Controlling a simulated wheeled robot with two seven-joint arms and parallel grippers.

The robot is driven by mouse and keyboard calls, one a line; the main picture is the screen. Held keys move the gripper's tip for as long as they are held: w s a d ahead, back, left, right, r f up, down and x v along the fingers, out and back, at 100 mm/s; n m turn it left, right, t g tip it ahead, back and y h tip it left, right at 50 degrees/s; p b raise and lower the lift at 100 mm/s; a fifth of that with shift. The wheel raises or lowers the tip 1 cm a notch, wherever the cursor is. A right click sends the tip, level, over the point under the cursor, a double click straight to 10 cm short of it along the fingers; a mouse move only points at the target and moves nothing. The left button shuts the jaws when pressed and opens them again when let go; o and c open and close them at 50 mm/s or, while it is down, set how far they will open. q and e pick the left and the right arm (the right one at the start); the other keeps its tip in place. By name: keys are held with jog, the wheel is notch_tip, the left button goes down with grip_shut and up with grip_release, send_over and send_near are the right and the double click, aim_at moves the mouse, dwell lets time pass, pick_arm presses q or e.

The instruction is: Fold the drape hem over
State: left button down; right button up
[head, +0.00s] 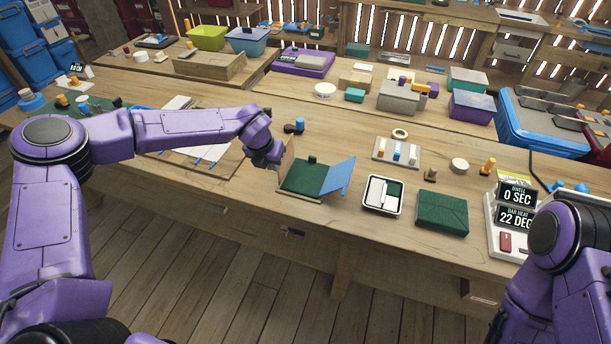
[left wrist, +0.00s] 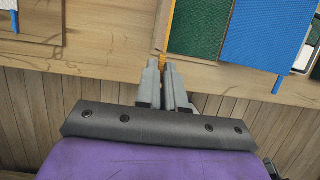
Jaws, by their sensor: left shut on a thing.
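A dark green drape (head: 303,180) lies flat on the bench with a blue flap (head: 338,177) tilted up along its right side. Both also show in the left wrist view, the green part (left wrist: 198,28) beside the blue part (left wrist: 268,35). A thin tan panel (head: 286,160) stands up along the drape's left edge. My left gripper (left wrist: 163,62) is shut on a narrow orange-tan edge (left wrist: 168,28) there, which looks like this panel seen edge-on. Whether it is the hem is unclear. My right arm shows at lower right, but its gripper is out of view.
A white-rimmed tray (head: 382,194), a folded green cloth (head: 442,212) and a timer display (head: 513,217) stand to the right. A grey block with pegs (head: 397,152) is behind. A wooden board with papers (head: 205,156) lies left of my gripper.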

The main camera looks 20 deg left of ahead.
pick_arm(q)
jog(key=shift+d, duration=0.15)
jog(key=a+h, duration=0.2)
jog(key=shift+a+f, duration=0.15)
jog(key=shift+a, duration=0.2)
jog(key=a+h+b, duration=0.1)
jog(key=a+n+h+b, duration=0.1)
jog(key=shift+w+a+f+h, duration=0.1)
jog(key=shift+a+f+h, duration=0.1)
jog(key=shift+f+h, duration=0.1)
jog(key=shift+b, duration=0.3)
